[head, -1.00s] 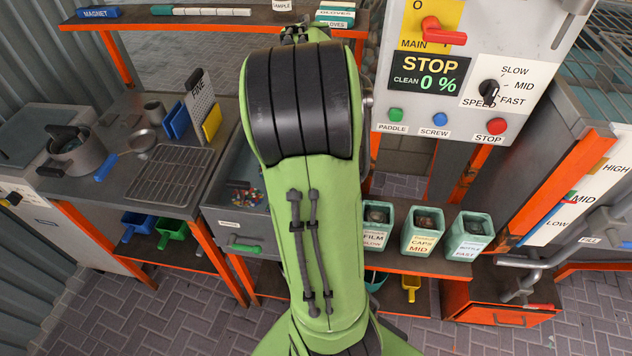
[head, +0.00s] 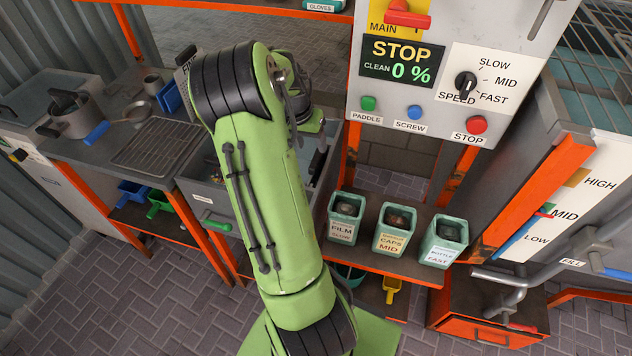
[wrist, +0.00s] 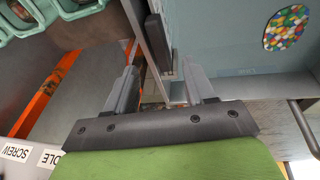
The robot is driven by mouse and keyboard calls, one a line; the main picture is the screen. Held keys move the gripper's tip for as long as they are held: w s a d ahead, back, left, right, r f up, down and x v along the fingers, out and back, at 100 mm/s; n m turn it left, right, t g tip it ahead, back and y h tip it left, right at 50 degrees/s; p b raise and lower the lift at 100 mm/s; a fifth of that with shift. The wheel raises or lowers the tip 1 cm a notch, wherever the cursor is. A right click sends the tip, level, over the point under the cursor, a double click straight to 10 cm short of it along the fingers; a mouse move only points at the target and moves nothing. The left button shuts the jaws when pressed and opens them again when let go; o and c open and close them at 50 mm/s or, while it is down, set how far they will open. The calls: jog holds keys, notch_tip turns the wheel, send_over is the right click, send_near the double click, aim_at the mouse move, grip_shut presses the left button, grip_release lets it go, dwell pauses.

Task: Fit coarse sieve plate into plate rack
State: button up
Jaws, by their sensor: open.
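My gripper (wrist: 160,72) is open in the wrist view, its two grey fingers apart with nothing held. A thin grey upright edge with a dark bar (wrist: 159,42) lies just ahead of and between the fingertips; I cannot tell whether this is the coarse sieve plate. In the head view my arm hides the gripper over the tank area. A plate marked FINE (head: 186,62) stands at the back of the left bench, partly hidden by my arm, beside a blue piece (head: 169,95). No plate marked coarse is readable, and the plate rack cannot be made out for certain.
A water tank (head: 205,185) with coloured flakes (wrist: 285,28) lies beside my arm. A wire grid (head: 152,145) and pots (head: 72,115) occupy the left bench. Several labelled bins (head: 392,228) stand on the low shelf under the control panel (head: 440,75).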

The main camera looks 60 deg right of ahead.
aim_at(315, 158)
jog(key=b+x, duration=0.1)
jog(key=x, duration=0.5)
jog(key=shift+a, duration=0.1)
jog(key=shift+f+b, duration=0.2)
jog(key=shift+b, duration=0.1)
jog(key=shift+c, duration=0.5)
grip_shut()
